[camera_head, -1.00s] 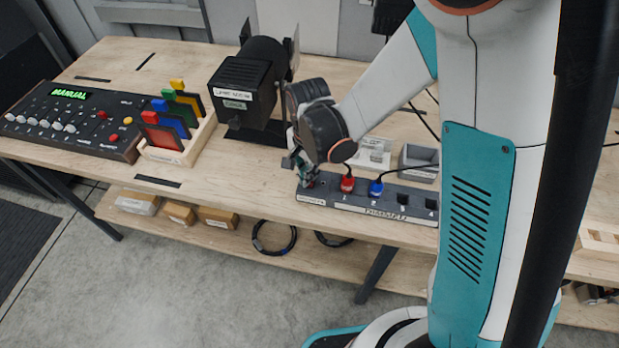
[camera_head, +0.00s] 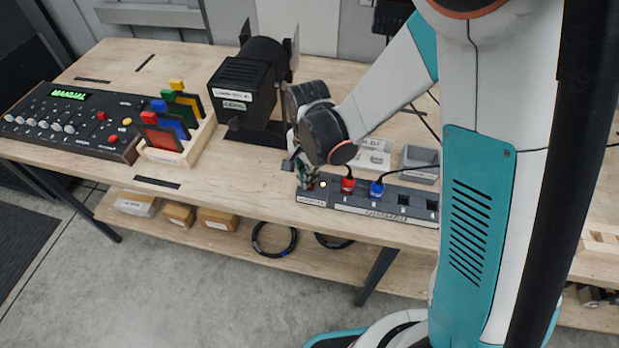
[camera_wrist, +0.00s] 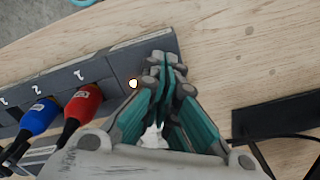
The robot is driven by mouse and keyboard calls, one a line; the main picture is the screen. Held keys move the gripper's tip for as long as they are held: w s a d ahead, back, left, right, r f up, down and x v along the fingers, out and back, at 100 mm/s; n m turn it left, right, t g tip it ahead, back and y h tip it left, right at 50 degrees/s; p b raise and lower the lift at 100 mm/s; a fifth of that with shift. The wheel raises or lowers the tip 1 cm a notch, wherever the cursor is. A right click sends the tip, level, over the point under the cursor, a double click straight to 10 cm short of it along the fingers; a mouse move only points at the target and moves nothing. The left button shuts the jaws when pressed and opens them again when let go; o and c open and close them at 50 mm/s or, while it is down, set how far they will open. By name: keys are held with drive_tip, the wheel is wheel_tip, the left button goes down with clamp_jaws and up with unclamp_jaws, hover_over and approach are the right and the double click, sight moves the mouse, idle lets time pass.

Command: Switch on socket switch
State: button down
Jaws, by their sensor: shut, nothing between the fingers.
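The socket strip (camera_head: 385,213) lies along the front edge of the workbench. A red plug (camera_head: 347,184) and a blue plug (camera_head: 376,188) sit in it; both also show in the wrist view, red (camera_wrist: 84,103) and blue (camera_wrist: 39,117). A small light (camera_head: 323,185) glows on the strip left of the red plug, and it also shows in the wrist view (camera_wrist: 133,84). My gripper (camera_wrist: 164,66) is shut and empty, with its fingertips over the strip's end beside the light. The fingertips hide the switch, so its position cannot be told.
A black lamp (camera_head: 245,85) stands behind and left of my gripper. A rack of coloured filters (camera_head: 175,130) and a control desk (camera_head: 75,120) stand further left. A grey box (camera_head: 420,162) is behind the strip. Bare bench top lies between rack and strip.

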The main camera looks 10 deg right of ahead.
drive_tip(key=shift+r+p, duration=1.9)
drive_tip(key=shift+r, duration=1.4)
drive_tip(key=s+d+r+n+t+b, duration=0.2)
drive_tip(key=d+r+n+t+b, duration=0.15)
drive_tip(key=d+r, duration=0.35)
drive_tip(key=s+d+r+n+t+b, duration=0.1)
drive_tip(key=s+d+n+t+b, duration=0.2)
drive_tip(key=s+d+n+b, duration=0.3)
drive_tip(key=shift+s+d+r+t+b, duration=0.3)
drive_tip(key=shift+s+d+b, duration=0.45)
drive_tip(key=shift+s, duration=1.7)
